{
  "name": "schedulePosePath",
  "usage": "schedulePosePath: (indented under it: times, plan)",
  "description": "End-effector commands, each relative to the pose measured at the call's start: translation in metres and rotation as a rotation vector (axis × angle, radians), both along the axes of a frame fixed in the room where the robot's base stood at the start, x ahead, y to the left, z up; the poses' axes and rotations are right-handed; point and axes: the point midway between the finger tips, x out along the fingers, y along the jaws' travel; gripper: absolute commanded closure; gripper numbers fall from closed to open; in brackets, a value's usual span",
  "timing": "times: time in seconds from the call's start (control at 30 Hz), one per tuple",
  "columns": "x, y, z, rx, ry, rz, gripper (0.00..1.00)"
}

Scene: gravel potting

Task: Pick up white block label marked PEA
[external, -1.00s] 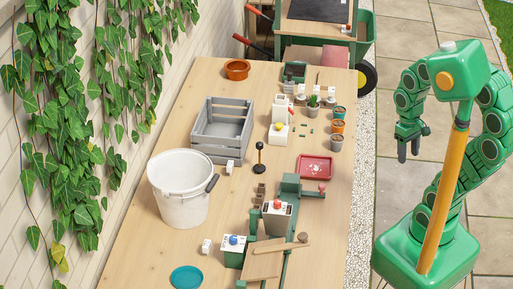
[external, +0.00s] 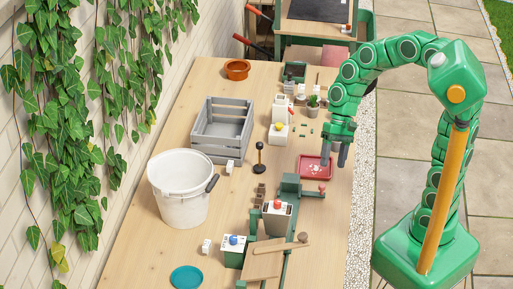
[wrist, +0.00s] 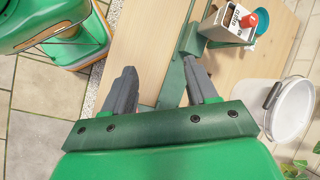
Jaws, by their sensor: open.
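Small white blocks stand on the table in the external view. One (external: 230,166) is beside the grey crate and another (external: 207,246) is left of the box with the blue knob. More white blocks (external: 300,99) stand near the small pots at the far end. The lettering is too small to read, so I cannot tell which says PEA. My gripper (external: 337,162) is open and empty, fingers down, over the table's right edge by the red tray. In the wrist view my gripper (wrist: 162,85) shows two spread fingers with nothing between them.
A white bucket (external: 180,195), a grey crate (external: 218,153) and a teal saucer (external: 187,278) stand on the left. A green stand (external: 290,185), a red-knobbed box (external: 276,222) and a black-knobbed post (external: 260,158) occupy the middle. The red tray (external: 302,172) lies at the right.

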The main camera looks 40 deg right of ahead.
Motion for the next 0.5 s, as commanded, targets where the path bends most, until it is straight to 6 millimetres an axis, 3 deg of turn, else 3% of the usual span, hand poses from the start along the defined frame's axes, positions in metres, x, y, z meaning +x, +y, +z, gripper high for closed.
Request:
schedulePosePath:
  times: [0.5]
  plan:
    - [0.057,0.123,-0.028,0.140,0.225,-0.195,0.42]
